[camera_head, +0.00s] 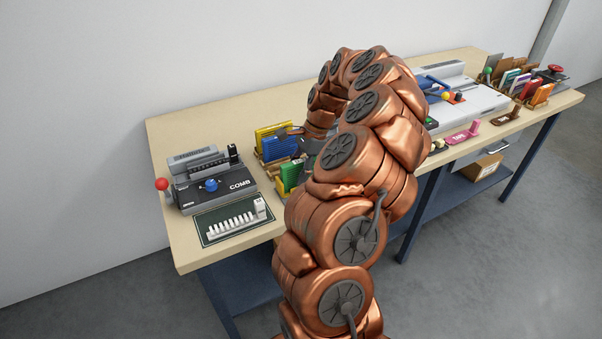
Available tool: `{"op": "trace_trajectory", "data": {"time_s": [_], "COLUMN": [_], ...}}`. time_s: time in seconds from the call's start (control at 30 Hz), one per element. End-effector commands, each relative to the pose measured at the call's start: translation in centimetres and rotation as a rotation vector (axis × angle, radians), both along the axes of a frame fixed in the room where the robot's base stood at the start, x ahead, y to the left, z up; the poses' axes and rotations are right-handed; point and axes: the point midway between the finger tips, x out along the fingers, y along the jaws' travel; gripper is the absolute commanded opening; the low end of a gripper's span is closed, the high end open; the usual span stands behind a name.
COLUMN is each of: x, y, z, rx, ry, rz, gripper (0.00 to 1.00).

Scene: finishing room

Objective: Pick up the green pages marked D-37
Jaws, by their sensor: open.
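The green pages (291,176) stand in a wooden holder near the front edge of the bench, just left of my arm. Their marking is too small to read, so I cannot confirm D-37. My gripper (302,142) is open above and behind the green pages, beside the blue pages (280,147). My arm hides part of the gripper and the space to the right of the green pages. No contact with the green pages is visible.
Yellow pages (272,131) stand behind the blue ones. A comb binding machine (211,183) with a red-knobbed lever and a dark mat (233,220) of white combs are at left. A large pale machine (459,97) and more holders are at right. The bench's front left corner is bare.

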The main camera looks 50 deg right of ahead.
Motion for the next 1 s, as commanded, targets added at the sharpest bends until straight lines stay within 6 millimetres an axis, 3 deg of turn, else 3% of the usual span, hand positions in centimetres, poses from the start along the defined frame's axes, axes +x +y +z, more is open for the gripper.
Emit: {"op": "trace_trajectory", "data": {"time_s": [0.73, 1.0], "x": [0.0, 0.0], "y": [-0.01, 0.0], "z": [-0.47, -0.47], "rx": [0.0, 0.0], "ry": [0.0, 0.0], "rz": [0.0, 0.0], "gripper": [0.48, 0.21]}}
